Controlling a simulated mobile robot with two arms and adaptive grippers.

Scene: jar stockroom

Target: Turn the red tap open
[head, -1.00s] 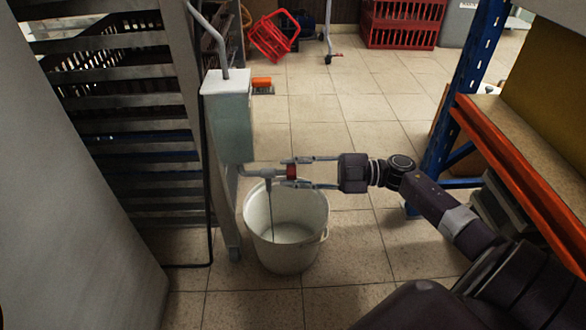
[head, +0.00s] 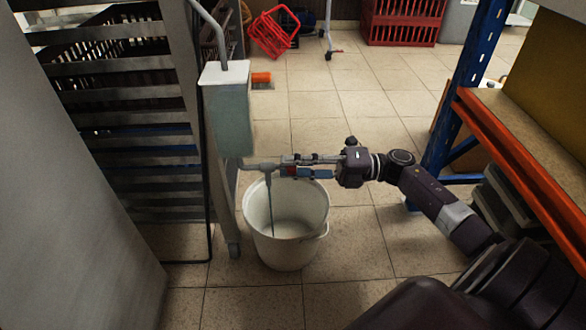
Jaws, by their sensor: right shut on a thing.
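The red tap (head: 291,171) sits on the end of a grey pipe (head: 255,164) coming from a pale green tank (head: 234,122). Only a small red part shows between my fingers. My right gripper (head: 286,166) comes in from the right and is shut on the red tap, its jaws turned about the wrist. A thin grey line runs from the spout (head: 268,182) down into a white bucket (head: 285,250); I cannot tell whether it is water or part of the spout. My left gripper is not in view.
A slatted rack (head: 140,150) and a grey panel (head: 70,200) stand on the left. A shelf with an orange beam (head: 525,165) and blue post (head: 465,95) is on the right. Red crates (head: 400,22) lie far back.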

